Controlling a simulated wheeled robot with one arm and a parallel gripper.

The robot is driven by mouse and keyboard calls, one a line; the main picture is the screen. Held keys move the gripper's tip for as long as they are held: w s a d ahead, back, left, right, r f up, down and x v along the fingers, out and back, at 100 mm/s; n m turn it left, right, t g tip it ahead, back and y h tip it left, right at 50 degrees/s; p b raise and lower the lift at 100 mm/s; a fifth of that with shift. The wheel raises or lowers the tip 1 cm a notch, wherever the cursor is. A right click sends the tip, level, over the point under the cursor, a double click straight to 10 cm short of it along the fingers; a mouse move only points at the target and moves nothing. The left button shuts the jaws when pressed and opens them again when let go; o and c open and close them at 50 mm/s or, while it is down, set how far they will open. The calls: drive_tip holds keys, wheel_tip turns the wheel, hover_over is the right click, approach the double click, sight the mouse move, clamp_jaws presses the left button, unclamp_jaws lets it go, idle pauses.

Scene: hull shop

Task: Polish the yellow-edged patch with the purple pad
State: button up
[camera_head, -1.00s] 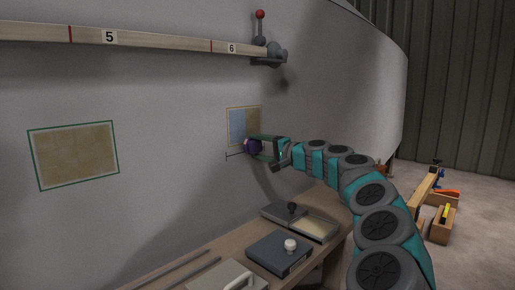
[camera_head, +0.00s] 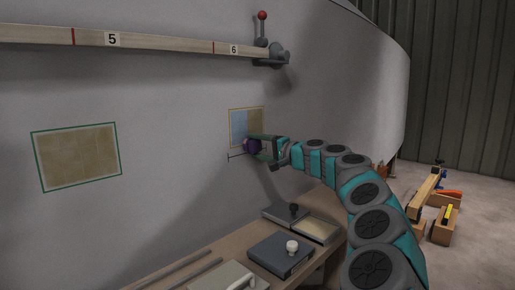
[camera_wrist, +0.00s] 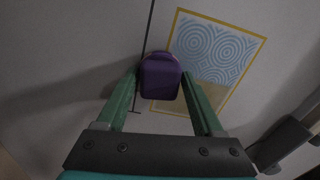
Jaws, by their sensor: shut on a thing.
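The yellow-edged patch (camera_head: 258,117) is on the grey hull wall, below the right end of the marked rail. In the wrist view the patch (camera_wrist: 210,98) has a pale blue area with swirl marks over its upper part and a plain tan strip below. My gripper (camera_head: 260,147) is shut on the purple pad (camera_head: 252,145), which is at the patch's lower edge in the head view. In the wrist view the purple pad (camera_wrist: 160,78) sits between the green fingers and overlaps the patch's left edge. I cannot tell whether it touches the wall.
A green-edged tan patch (camera_head: 77,157) is on the wall at left. The rail (camera_head: 160,42) runs above, with a red-knobbed lever (camera_head: 262,29) at its end. The bench below holds a dark box with a white knob (camera_head: 281,254) and an open tan-filled tray (camera_head: 316,230).

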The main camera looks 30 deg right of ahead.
drive_tip(key=shift+w+a+r+p, duration=0.1)
drive_tip(key=shift+r+p, duration=1.9)
drive_tip(key=shift+r, duration=1.2)
drive_tip(key=shift+r+p, duration=2.3)
drive_tip(key=shift+r, duration=0.95)
drive_tip(key=shift+f+b, duration=2.65)
drive_tip(key=shift+f, duration=0.8)
drive_tip(key=shift+f+b, duration=2.45)
drive_tip(key=shift+f, duration=0.85)
drive_tip(key=o, duration=0.7)
drive_tip(key=c, duration=0.7)
drive_tip(key=shift+s+d, duration=0.3)
drive_tip(key=shift+s, duration=0.35)
